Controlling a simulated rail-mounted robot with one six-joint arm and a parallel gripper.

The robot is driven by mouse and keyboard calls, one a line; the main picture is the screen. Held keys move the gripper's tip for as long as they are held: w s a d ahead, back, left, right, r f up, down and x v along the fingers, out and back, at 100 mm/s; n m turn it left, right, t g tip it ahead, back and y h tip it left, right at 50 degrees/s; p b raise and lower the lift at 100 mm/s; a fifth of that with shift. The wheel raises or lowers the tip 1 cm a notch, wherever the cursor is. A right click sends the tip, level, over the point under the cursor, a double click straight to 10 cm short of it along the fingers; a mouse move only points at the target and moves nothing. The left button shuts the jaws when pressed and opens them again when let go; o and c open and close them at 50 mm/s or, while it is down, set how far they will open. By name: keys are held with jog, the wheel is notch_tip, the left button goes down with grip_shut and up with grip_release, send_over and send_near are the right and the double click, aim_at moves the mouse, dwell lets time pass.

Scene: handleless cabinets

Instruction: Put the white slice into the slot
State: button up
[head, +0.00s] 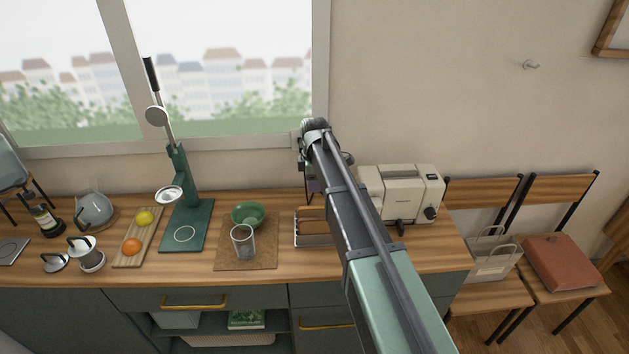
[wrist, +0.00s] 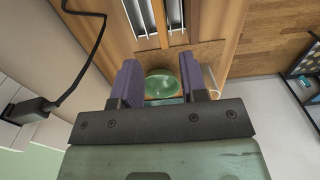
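The cream toaster (head: 402,194) stands at the right end of the counter; its top openings are not clear from here. A low metal-framed rack (head: 312,243) with brown strips sits left of it, partly behind my arm. I cannot make out a white slice in either view. My gripper (wrist: 162,85) shows two purple fingers wide apart with nothing seen between them but the green bowl (wrist: 163,82) beyond. In the head view it is mostly hidden behind my arm, above the back of the counter near the rack. Metal-lined openings (wrist: 175,14) show at the top of the wrist view.
The bowl also shows in the head view (head: 247,213), on a brown mat (head: 232,258) with a clear glass (head: 243,242). A green lever press (head: 180,185) stands further left. A black cable (wrist: 88,60) runs near the wall. Chairs stand right of the counter.

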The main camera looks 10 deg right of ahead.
jog(key=s+m, duration=1.6)
jog(key=s, duration=1.2)
jog(key=shift+s, duration=0.2)
jog(key=shift+f, duration=0.1)
